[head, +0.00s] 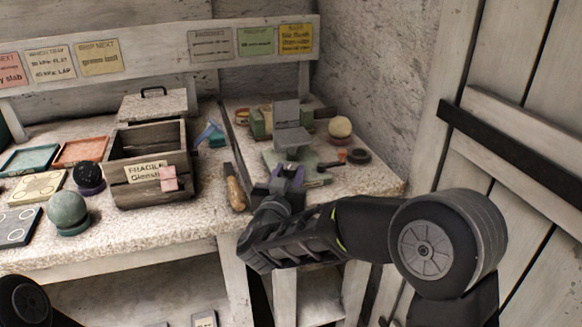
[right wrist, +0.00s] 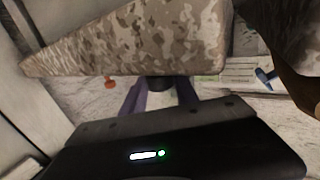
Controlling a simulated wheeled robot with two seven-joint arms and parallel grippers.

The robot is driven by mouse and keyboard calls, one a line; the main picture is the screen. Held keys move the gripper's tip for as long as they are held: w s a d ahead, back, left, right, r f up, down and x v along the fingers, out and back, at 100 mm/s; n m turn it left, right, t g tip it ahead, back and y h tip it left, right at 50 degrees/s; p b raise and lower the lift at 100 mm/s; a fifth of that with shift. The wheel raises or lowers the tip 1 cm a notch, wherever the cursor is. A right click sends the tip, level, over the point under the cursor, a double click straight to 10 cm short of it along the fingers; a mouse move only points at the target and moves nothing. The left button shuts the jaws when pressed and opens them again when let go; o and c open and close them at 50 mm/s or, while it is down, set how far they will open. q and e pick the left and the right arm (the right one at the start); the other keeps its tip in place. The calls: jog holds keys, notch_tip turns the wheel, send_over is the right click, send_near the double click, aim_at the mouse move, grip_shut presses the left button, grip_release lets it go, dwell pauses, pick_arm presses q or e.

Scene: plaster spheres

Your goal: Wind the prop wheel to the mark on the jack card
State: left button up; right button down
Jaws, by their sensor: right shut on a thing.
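My right gripper (head: 288,178) reaches to the front of the right-hand bench, at a green and grey jack-like device with an upright grey plate (head: 287,114). In the right wrist view its two purple fingers (right wrist: 161,98) are shut on a small dark part, the prop wheel (right wrist: 160,83). The fingers and my arm mostly hide the wheel in the head view. The mark cannot be made out. I cannot tell which is the jack card. My left gripper is out of view.
A pale ball (head: 340,127) and a dark ring (head: 358,156) lie right of the device.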

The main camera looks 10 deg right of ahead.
jog(key=shift+w+a+r+m+g+h, duration=0.15)
jog(key=shift+m+g+h, duration=0.25)
jog(key=shift+m+h, duration=0.25)
jog(key=c, duration=0.9)
grip_release()
jog(key=v, duration=0.6)
jog(key=shift+a, duration=0.15)
jog(key=shift+h+v, duration=0.25)
jog(key=shift+v, duration=0.55)
